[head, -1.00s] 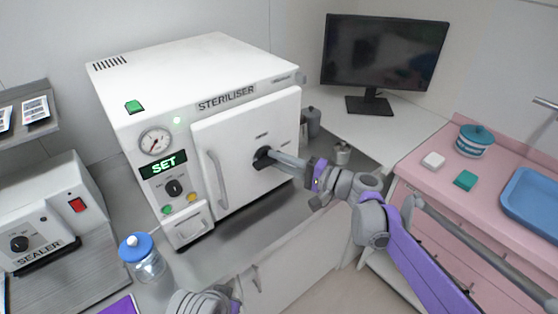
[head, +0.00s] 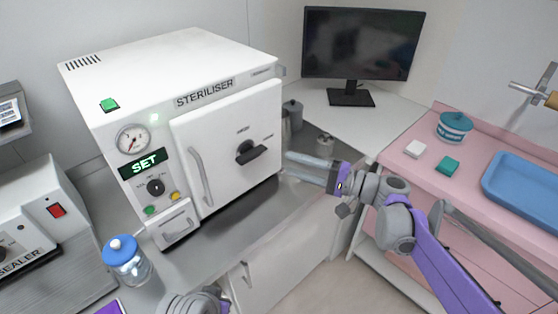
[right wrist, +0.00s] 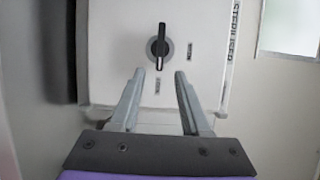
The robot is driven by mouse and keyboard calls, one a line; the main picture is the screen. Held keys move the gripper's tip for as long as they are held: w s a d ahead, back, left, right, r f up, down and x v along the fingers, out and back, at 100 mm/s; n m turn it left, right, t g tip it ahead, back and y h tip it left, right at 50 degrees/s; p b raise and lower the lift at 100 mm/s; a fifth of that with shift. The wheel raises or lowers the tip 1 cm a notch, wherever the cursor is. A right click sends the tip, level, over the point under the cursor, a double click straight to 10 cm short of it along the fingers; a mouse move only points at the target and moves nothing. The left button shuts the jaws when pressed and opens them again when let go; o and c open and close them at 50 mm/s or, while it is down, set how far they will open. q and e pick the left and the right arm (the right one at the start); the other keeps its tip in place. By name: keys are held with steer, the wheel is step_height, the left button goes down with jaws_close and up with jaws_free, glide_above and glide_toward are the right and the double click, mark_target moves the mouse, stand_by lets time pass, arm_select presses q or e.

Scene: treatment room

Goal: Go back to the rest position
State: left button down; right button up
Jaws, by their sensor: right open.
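My right gripper (head: 306,170) is open and empty, to the right of the steriliser (head: 190,40) and a little away from its front. The black door knob (head: 250,152) is free of the fingers and lies across, pointing right in the head view. In the right wrist view the knob (right wrist: 159,47) stands beyond and between the two open fingers (right wrist: 158,75). The steriliser door (head: 225,150) appears shut and its green display (head: 143,164) reads SET. At the bottom edge part of my left arm shows; its gripper's fingers are out of view.
The sealer (head: 35,215) stands at the left, with a blue-lidded jar (head: 127,262) near it. A monitor (head: 362,43) stands behind. The pink cabinet (head: 440,185) at the right bears a blue tray (head: 525,190), a teal-lidded tub (head: 454,127) and small blocks.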

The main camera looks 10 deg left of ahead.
steer(key=shift+s+d, duration=0.2)
steer(key=shift+d, duration=0.5)
steer(key=s+d+f+n+h+p, duration=0.1)
steer(key=s+d+f+h, duration=0.7)
steer(key=s, duration=0.5)
steer(key=s+d+f+n+h+p, duration=0.2)
steer(key=s+d+f+h, duration=0.6)
steer(key=s+d, duration=0.4)
steer(key=shift+s+d+h, duration=0.35)
steer(key=shift+d+h, duration=0.1)
steer(key=shift+h, duration=0.25)
steer(key=shift+a, duration=0.15)
